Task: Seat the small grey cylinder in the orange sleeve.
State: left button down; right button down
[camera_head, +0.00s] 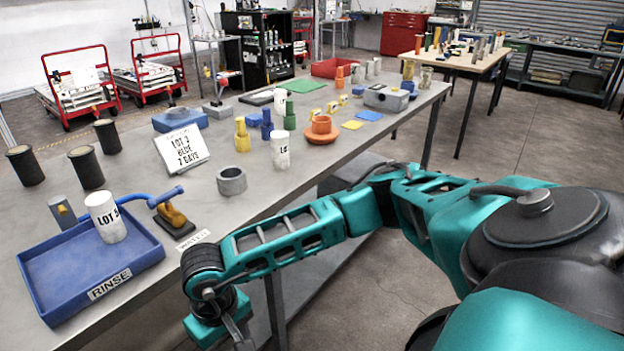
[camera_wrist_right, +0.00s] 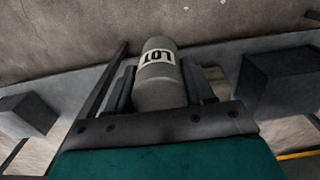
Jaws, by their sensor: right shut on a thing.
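The orange sleeve (camera_head: 320,130) stands upright on a wide flange on the long grey workbench, right of the middle. My right gripper (camera_wrist_right: 159,86) is shut on a grey cylinder (camera_wrist_right: 160,82) with a white label reading "LOT", seen in the right wrist view. In the head view my right arm reaches across to the bottom, and the right gripper (camera_head: 240,340) is low beside the bench's near edge, far from the sleeve. The held cylinder cannot be made out there. My left gripper is not in view.
A blue rinse tray (camera_head: 60,265) holds a white lot cylinder (camera_head: 105,217). A grey ring (camera_head: 231,181), another white cylinder (camera_head: 281,149) and a sign (camera_head: 182,148) stand on the bench. Yellow, blue and green pieces stand left of the sleeve. The bench front right of the ring is clear.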

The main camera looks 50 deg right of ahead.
aim_at(322, 131)
jog(key=l+u, duration=0.15)
jog(key=l, duration=0.35)
jog(key=k+l+u, duration=0.15)
jog(key=l, duration=0.35)
jog(key=l+u, duration=0.1)
jog(key=l, duration=0.45)
jog(key=k+l, duration=0.1)
jog(key=l, duration=0.65)
jog(key=k+l, duration=0.15)
jog(key=l, duration=0.25)
jog(key=k+l, duration=0.1)
jog(key=l, duration=0.25)
jog(key=l+u, duration=0.05)
